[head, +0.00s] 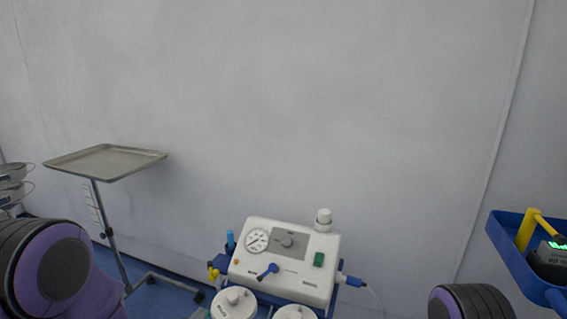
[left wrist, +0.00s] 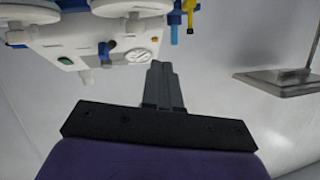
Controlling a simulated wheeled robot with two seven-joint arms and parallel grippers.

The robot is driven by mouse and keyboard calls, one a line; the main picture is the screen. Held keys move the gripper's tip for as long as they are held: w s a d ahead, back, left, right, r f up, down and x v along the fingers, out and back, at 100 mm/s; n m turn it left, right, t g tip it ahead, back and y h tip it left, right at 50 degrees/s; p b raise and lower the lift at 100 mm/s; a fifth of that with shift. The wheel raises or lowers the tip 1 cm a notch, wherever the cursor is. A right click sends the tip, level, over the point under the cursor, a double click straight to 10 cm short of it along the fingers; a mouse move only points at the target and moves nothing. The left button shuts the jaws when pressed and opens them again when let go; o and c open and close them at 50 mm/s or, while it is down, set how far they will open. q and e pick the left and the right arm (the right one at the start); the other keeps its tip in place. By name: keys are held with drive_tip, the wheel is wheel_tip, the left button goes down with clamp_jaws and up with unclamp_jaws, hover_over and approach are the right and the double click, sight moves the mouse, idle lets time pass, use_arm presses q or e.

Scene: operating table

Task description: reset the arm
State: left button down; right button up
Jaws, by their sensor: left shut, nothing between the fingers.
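My left gripper (left wrist: 162,88) shows in the left wrist view with its two grey fingers together and nothing between them. In that view the white machine (left wrist: 130,40) lies beyond the fingertips, upside down in the picture. In the head view only a purple and black part of my left arm shows at the lower left, and the left fingers are out of sight. A dark rounded part of my right arm shows at the lower right edge. My right gripper is in neither view.
The white machine (head: 285,262) with a gauge stands at the bottom centre. An empty metal tray (head: 105,162) on a stand is at the left. A blue bin (head: 512,250) with a yellow handle is at the right. A bare wall (head: 280,110) fills the back.

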use_arm(q)
drive_tip(key=s+a+f+n+g+y, duration=0.5)
drive_tip(key=s+f+n, duration=0.3)
drive_tip(key=s+f, duration=0.5)
drive_tip(key=s+a+f+n+g, duration=0.1)
drive_tip(key=s+f+g, duration=0.1)
drive_tip(key=s, duration=0.4)
drive_tip(key=s+a+f+n+g, duration=0.1)
drive_tip(key=s+a+f+g, duration=0.1)
drive_tip(key=s, duration=0.5)
drive_tip(key=s+a+f+n+g, duration=0.1)
drive_tip(key=s+f+g, duration=0.1)
drive_tip(key=s+f, duration=0.2)
drive_tip(key=shift+s+a, duration=0.35)
drive_tip(key=shift+s, duration=0.9)
